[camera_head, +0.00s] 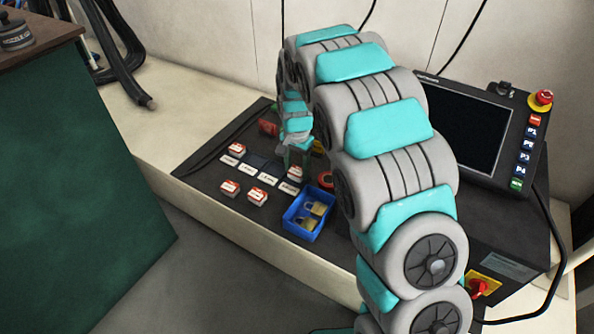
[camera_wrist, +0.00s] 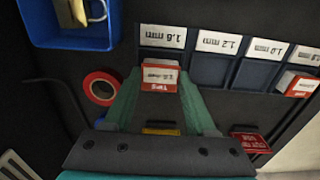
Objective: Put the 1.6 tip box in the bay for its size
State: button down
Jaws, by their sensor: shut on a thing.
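The 1.6 tip box (camera_wrist: 160,76), red with a white label, is between the two teal fingers of my gripper (camera_wrist: 160,88) in the wrist view. My gripper is shut on it. The box is over or in the dark bay behind the 1.6 mm label (camera_wrist: 163,36), at the left end of the bay row. Whether it touches the bay floor I cannot tell. In the head view the box (camera_head: 295,173) shows just below my gripper (camera_head: 297,158), at the right end of the row.
The 1.2 mm (camera_wrist: 218,42) and 1.0 mm bays look empty. A red-and-white box (camera_wrist: 298,83) sits at the row's far end. Two similar boxes (camera_head: 230,188) (camera_head: 257,196) lie in front of the labels. A blue tray (camera_head: 290,218) with padlocks and red tape (camera_wrist: 101,87) are close by.

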aim_at(297, 171)
jog(key=shift+f, duration=0.6)
jog(key=shift+f, duration=0.1)
jog(key=shift+c, duration=1)
grip_release()
notch_tip(297, 171, up, 12)
jog(key=shift+p, duration=0.35)
